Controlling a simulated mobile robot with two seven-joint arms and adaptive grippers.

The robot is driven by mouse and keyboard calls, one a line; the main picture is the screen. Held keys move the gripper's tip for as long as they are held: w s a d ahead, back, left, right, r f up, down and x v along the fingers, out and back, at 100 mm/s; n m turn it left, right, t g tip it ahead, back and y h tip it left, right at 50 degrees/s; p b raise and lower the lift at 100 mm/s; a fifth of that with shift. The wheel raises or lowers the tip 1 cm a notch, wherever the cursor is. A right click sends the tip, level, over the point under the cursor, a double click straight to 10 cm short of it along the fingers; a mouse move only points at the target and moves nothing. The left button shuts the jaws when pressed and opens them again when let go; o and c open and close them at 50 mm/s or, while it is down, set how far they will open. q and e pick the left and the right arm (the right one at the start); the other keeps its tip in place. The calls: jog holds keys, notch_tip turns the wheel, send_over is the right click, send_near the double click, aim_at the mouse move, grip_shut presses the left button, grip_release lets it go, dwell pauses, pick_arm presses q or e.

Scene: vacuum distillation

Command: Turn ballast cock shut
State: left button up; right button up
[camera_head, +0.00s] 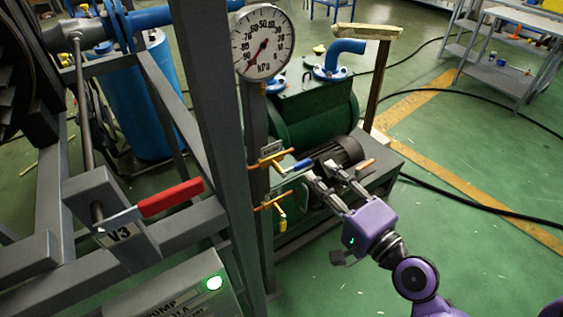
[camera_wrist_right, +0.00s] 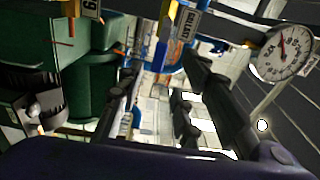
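The cock with a blue handle (camera_head: 300,166) sits on an orange pipe at the dark post, under a small label (camera_head: 271,149). Its handle points right, toward my right gripper. A second cock with a yellow handle (camera_head: 283,221) hangs just below it. My right gripper (camera_head: 320,173) is open, with its two fingers apart just right of the blue handle; I see no contact. In the right wrist view a label reading BALLAST (camera_wrist_right: 185,23) shows beyond the open fingers, with blue and yellow parts beside it. The left gripper is not in view.
A round kPa gauge (camera_head: 262,42) is on the post above the cocks. A green pump (camera_head: 315,112) with a dark motor stands behind. A red-handled V3 valve (camera_head: 170,198) is at the left.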

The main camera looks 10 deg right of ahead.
aim_at(304, 166)
jog(key=shift+m, duration=0.3)
jog(key=p+x, duration=0.1)
jog(key=x, duration=0.5)
jog(key=shift+w, duration=0.15)
jog(key=shift+w+a+p, duration=0.25)
jog(key=shift+w+p, duration=0.05)
jog(key=shift+w, duration=0.3)
jog(key=shift+f, duration=0.1)
grip_shut()
